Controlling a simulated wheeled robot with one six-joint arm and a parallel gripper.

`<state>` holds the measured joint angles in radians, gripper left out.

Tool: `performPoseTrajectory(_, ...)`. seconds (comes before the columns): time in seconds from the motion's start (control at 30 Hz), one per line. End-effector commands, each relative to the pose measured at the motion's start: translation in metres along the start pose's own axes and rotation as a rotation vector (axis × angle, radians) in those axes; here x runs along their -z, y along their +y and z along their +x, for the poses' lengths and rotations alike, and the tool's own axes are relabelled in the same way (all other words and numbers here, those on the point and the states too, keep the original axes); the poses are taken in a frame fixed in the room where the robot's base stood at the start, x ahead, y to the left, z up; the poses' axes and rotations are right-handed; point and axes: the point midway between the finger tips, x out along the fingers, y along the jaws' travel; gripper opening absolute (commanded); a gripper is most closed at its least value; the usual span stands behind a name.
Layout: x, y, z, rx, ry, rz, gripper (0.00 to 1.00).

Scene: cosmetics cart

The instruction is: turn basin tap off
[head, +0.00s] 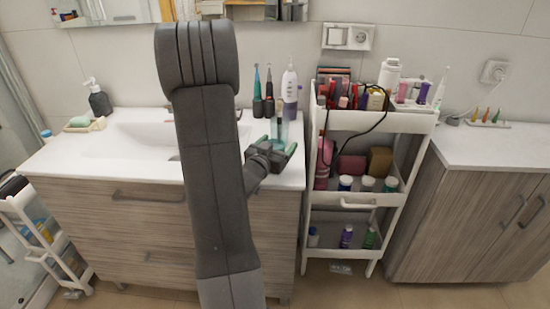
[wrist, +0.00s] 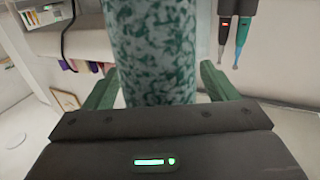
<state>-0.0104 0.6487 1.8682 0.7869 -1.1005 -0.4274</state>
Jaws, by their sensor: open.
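The white basin (head: 135,132) is set in the counter on the left in the head view. The tap is mostly or wholly hidden behind my arm, so its handle and any running water cannot be seen. My gripper (head: 279,148) is over the right end of the counter, to the right of the basin. In the wrist view my gripper (wrist: 157,85) is open, with its green fingers apart on either side of a mottled green-grey cylinder (wrist: 152,45). Whether the fingers touch the cylinder cannot be told.
Electric toothbrushes (head: 263,92) and a white-and-purple device (head: 290,92) stand at the counter's back right. A loaded white cart (head: 355,193) stands right of the counter. A soap bottle (head: 98,99) and soap dish (head: 84,125) are at the left.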

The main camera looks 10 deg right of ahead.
Motion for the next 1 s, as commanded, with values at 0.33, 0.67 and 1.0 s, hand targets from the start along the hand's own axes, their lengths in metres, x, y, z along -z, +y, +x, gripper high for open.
performPoseTrajectory(0.33, -0.0005, -0.0001, 0.0029, 0.0, 0.0, 0.0, 0.62)
performPoseTrajectory(0.67, 0.0001, -0.0001, 0.0027, 0.0, 0.001, 0.001, 0.19)
performPoseTrajectory(1.0, 0.0047, -0.0001, 0.0028, 0.0, 0.001, 0.002, 0.19)
